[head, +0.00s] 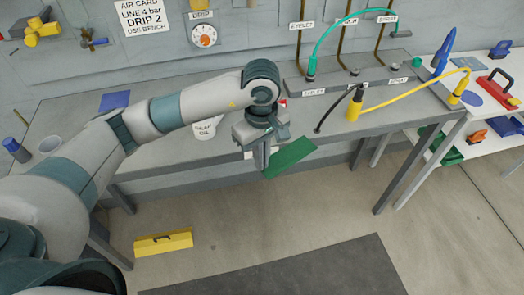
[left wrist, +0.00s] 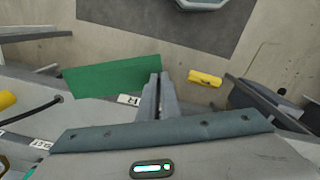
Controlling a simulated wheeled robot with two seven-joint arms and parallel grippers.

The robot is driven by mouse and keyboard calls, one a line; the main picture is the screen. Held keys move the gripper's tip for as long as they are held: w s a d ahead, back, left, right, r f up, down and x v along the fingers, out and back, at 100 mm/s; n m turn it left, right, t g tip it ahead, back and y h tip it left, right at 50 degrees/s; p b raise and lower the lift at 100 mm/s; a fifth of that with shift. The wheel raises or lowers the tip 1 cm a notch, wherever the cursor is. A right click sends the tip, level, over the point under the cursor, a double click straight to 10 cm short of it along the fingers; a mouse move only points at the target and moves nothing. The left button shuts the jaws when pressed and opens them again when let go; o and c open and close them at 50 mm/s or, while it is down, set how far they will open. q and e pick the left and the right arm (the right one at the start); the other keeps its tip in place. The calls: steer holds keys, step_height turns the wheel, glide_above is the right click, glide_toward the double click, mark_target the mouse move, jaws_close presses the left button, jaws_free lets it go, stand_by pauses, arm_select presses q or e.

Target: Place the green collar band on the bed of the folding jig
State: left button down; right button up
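The green collar band (head: 290,158) is a flat green strip, seen tilted in the head view in front of the grey bench's front edge. My left gripper (head: 263,167) is at its left end. In the left wrist view the fingers (left wrist: 157,88) are close together at one end of the band (left wrist: 108,76), which sticks out to the left. The fingers look shut on it, though the grip itself is partly hidden. I cannot pick out the folding jig in either view. My right gripper is not in view.
A white table (head: 488,118) with tools stands at the right.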

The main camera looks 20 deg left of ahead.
arm_select(q)
steer(key=a+f+m+b, duration=0.3)
steer(key=a+f+m, duration=0.2)
steer(key=f+m, duration=0.4)
steer(key=shift+s+f+m, duration=0.15)
steer(key=shift+f+m, duration=0.05)
steer(key=shift+m, duration=0.8)
